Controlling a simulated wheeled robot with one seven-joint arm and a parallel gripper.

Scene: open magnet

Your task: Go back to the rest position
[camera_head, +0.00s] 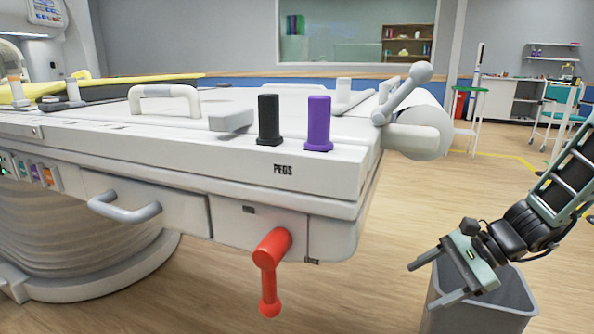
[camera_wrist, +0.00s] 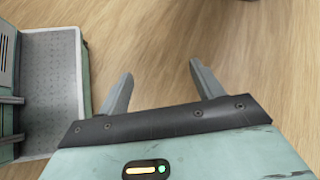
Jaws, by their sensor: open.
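My gripper (camera_head: 418,286) is at the lower right of the head view, in front of and above a grey bin. Its two fingers are spread apart with nothing between them. In the wrist view my gripper (camera_wrist: 160,88) also shows open and empty, with bare wood floor beyond the fingertips. It is to the right of the white magnet table (camera_head: 190,160) and touches nothing that I can see.
A black peg (camera_head: 269,120) and a purple peg (camera_head: 318,124) stand upright on the table's corner. A red lever (camera_head: 268,270) hangs from its front, right of a grey handle (camera_head: 124,209). The grey bin (camera_head: 470,320) stands below my gripper. Floor between table and bin is clear.

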